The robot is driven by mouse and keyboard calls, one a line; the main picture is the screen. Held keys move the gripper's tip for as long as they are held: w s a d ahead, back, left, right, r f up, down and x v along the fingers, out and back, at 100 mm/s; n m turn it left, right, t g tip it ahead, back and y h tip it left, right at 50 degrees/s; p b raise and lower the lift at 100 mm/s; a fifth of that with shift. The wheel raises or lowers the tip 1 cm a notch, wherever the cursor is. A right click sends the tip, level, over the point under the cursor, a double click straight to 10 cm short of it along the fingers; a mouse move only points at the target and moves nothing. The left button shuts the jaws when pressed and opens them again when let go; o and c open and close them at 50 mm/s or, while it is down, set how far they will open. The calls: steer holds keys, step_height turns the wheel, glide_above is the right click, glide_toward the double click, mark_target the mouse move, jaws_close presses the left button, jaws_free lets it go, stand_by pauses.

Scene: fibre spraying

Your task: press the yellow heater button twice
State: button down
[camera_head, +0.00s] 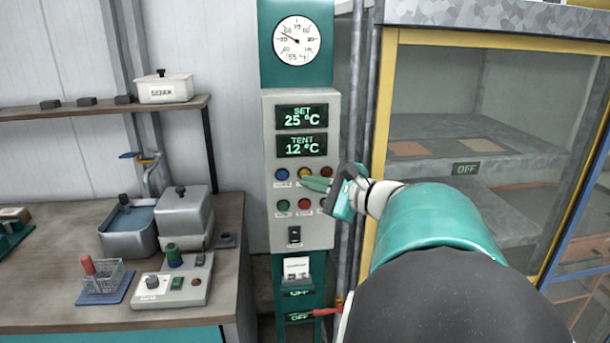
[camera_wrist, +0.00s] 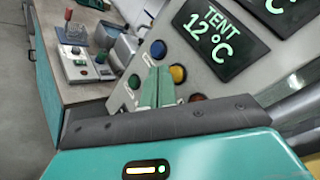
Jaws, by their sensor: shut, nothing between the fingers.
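The yellow button (camera_head: 304,173) is in the middle of the upper button row on the grey control panel (camera_head: 270,135). It also shows in the wrist view (camera_wrist: 178,73), just right of my fingertips. My gripper (camera_head: 306,183) is shut and empty, its green fingers pointing left at the panel. In the wrist view the fingertips (camera_wrist: 158,72) lie between the blue button (camera_wrist: 158,48) and the yellow one. The fingers partly cover the yellow button's lower edge in the head view; I cannot tell whether they touch it. The panel displays read SET 25 °C and TENT 12 °C.
Green (camera_head: 283,211) and red (camera_head: 305,205) buttons sit below. A yellow-framed glass cabinet (camera_head: 455,95) stands right. A workbench (camera_head: 55,292) with lab equipment is left.

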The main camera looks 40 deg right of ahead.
steer(key=shift+w, duration=0.1)
stand_by(0.5)
steer(key=shift+w+d, duration=0.2)
steer(key=shift+d, duration=0.05)
steer(key=shift+w+d, duration=0.2)
steer(key=shift+w, duration=0.2)
stand_by(0.7)
steer(key=shift+s, duration=0.1)
steer(key=shift+s+a, duration=0.45)
steer(key=shift+s, duration=0.15)
steer(key=shift+s, duration=0.1)
steer(key=shift+s+a, duration=0.7)
steer(key=shift+s, duration=0.3)
steer(key=shift+s+a, duration=0.7)
steer(key=shift+s, duration=0.3)
